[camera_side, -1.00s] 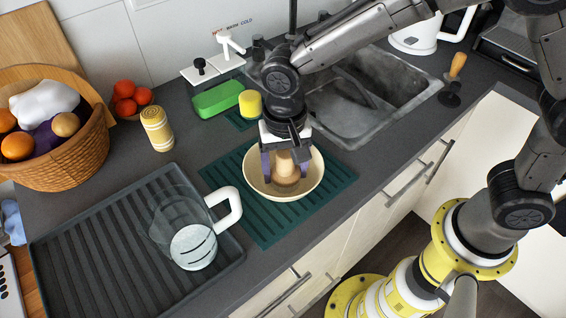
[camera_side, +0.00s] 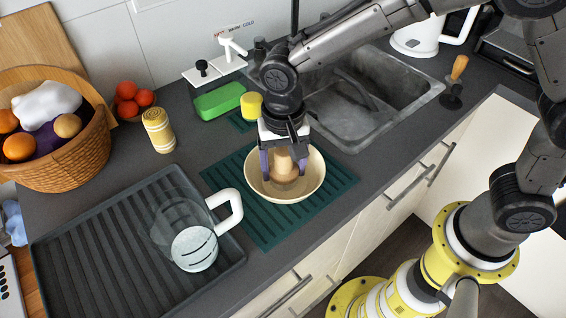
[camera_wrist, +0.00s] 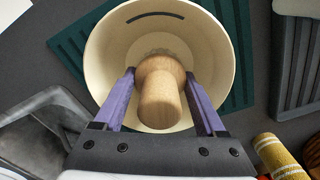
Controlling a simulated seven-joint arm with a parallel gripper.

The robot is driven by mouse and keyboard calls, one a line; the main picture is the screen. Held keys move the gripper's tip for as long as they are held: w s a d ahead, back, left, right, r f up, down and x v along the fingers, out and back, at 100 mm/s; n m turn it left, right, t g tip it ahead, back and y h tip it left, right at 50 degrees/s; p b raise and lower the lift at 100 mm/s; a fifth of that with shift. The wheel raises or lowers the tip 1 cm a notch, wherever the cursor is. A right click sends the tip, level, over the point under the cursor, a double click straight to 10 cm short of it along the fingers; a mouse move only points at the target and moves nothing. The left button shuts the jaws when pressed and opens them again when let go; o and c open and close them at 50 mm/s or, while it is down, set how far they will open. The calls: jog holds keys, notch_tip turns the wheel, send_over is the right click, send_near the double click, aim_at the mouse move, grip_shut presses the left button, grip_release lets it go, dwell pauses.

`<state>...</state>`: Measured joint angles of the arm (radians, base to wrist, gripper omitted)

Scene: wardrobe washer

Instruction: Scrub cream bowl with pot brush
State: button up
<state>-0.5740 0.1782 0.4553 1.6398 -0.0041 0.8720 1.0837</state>
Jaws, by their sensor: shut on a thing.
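The cream bowl (camera_side: 313,178) stands upright on the green ribbed mat (camera_side: 265,232). It also shows in the wrist view (camera_wrist: 105,50), with a dark curved mark on its inner wall. My gripper (camera_side: 284,170) points down into the bowl. Its purple fingers are shut on the wooden handle of the pot brush (camera_side: 284,165). In the wrist view the handle (camera_wrist: 160,95) sits between the two fingers, and pale bristles show below it near the bowl's bottom. Whether the bristles touch the bowl is hard to tell.
A dark drying rack (camera_side: 100,250) with a glass jug (camera_side: 190,235) stands to the left. A sink (camera_side: 370,95) lies behind right. A yellow striped roll (camera_side: 158,130), a green sponge (camera_side: 218,101) and a fruit basket (camera_side: 65,155) stand behind left. Another brush (camera_side: 455,80) stands at right.

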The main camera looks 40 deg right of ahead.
jog(key=shift+s+a, duration=0.15)
jog(key=shift+s, duration=0.45)
jog(key=shift+w+d, duration=0.3)
jog(key=shift+w, duration=0.55)
jog(key=shift+s+a+f, duration=0.1)
jog(key=shift+s+a, duration=0.2)
jog(key=shift+s, duration=0.55)
